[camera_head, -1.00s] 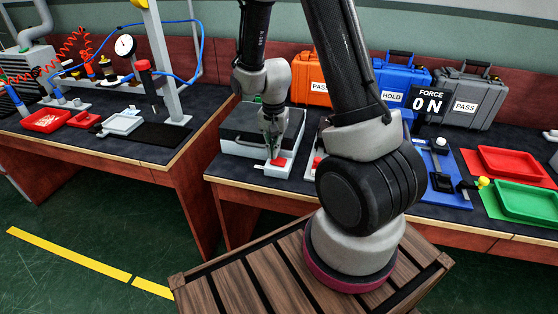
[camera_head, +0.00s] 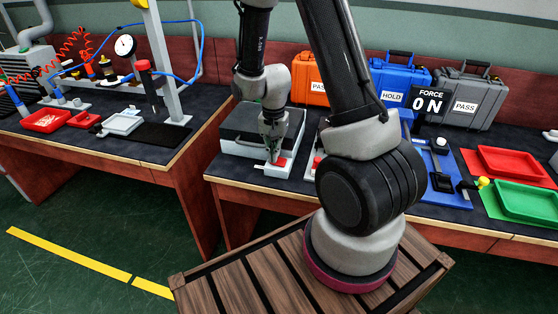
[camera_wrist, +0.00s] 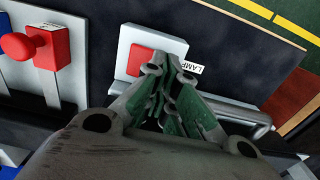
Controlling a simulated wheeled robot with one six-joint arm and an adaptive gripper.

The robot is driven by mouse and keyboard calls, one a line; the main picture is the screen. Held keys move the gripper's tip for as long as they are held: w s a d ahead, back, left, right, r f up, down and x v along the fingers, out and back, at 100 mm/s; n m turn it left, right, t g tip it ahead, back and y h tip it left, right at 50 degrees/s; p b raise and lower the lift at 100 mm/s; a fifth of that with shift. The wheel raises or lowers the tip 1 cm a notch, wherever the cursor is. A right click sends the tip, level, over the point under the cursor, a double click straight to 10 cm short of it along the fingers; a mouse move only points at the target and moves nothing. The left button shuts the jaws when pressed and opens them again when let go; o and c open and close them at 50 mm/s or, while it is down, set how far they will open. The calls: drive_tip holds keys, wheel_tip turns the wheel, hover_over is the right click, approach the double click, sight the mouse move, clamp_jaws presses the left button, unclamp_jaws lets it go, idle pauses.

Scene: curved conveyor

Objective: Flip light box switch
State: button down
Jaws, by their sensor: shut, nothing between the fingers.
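The light box (camera_head: 238,162) is a white and grey box with a dark top, on the bench in the head view. A small white block with a red switch (camera_head: 280,163) sits at its front. The switch (camera_wrist: 138,60) also shows in the wrist view, next to a white label reading LAMP (camera_wrist: 191,67). My gripper (camera_head: 272,160) is shut and empty, pointing down over the switch block. In the wrist view its fingertips (camera_wrist: 172,70) lie at the right side of the red switch and partly cover the block. I cannot tell whether they touch it.
A red knob device (camera_wrist: 25,45) stands left of the switch in the wrist view. Orange (camera_head: 310,80), blue (camera_head: 400,82) and grey (camera_head: 468,98) cases stand at the bench's back. Red (camera_head: 512,162) and green (camera_head: 528,201) trays lie at the right.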

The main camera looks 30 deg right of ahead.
drive_tip(key=shift+f, duration=0.35)
drive_tip(key=shift+r, duration=3.5)
drive_tip(key=shift+s+n, duration=0.15)
drive_tip(key=shift+n, duration=0.15)
drive_tip(key=s+r+n+t, duration=0.2)
drive_tip(key=s+r+n, duration=0.2)
drive_tip(key=s+r, duration=0.5)
drive_tip(key=s+d+r+n+t, duration=0.1)
drive_tip(key=s+r+n, duration=0.3)
drive_tip(key=s+r, duration=0.6)
wheel_tip(320, 180, up, 5)
drive_tip(key=shift+s+d+r+t, duration=0.1)
drive_tip(key=shift+s+d+t, duration=0.15)
drive_tip(key=shift+t, duration=0.45)
